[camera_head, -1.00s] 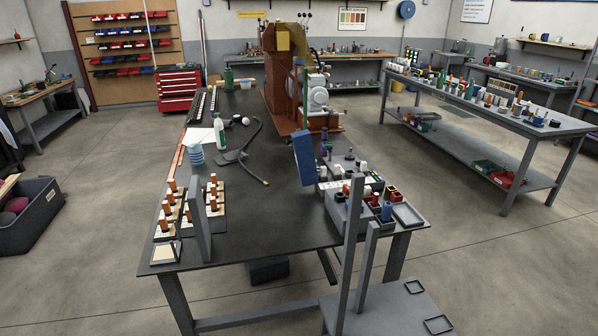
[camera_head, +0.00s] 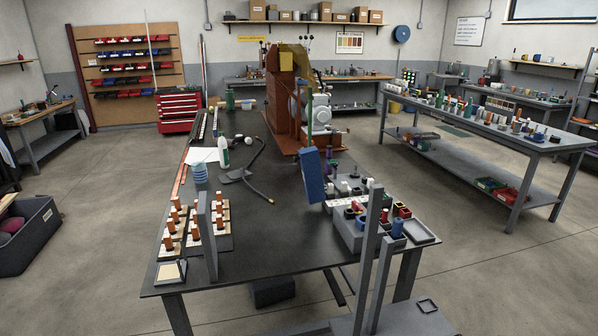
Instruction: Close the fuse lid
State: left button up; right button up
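No part is clearly recognisable as the fuse lid. A grey upright panel (camera_head: 208,235) stands at the front left of the dark table, between two groups of orange-and-white cylinders (camera_head: 170,225) on pale blocks. It may be the lid standing open, but I cannot tell. A tilted blue panel (camera_head: 312,176) stands right of the table's middle, in front of the brown roaster (camera_head: 282,105). Neither my left nor my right gripper is in view.
The dark table (camera_head: 262,240) has bare room at its front middle. Grey posts (camera_head: 372,260) rise at the front right, before a grey tray (camera_head: 420,232) and small coloured containers. Open floor lies on both sides; a dark crate (camera_head: 32,243) is at left.

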aim_at(309, 158)
jog(key=i+z, duration=0.1)
jog(key=z, duration=0.25)
jog(key=i+j+z, duration=0.1)
jog(key=z, duration=0.25)
jog(key=j+z, duration=0.15)
jog(key=z, duration=0.2)
jog(key=i+j+z, duration=0.15)
jog(key=j, duration=0.2)
jog(key=i+j+z, duration=0.15)
jog(key=j, duration=0.2)
jog(key=i+j+z, duration=0.2)
jog(key=j, duration=0.15)
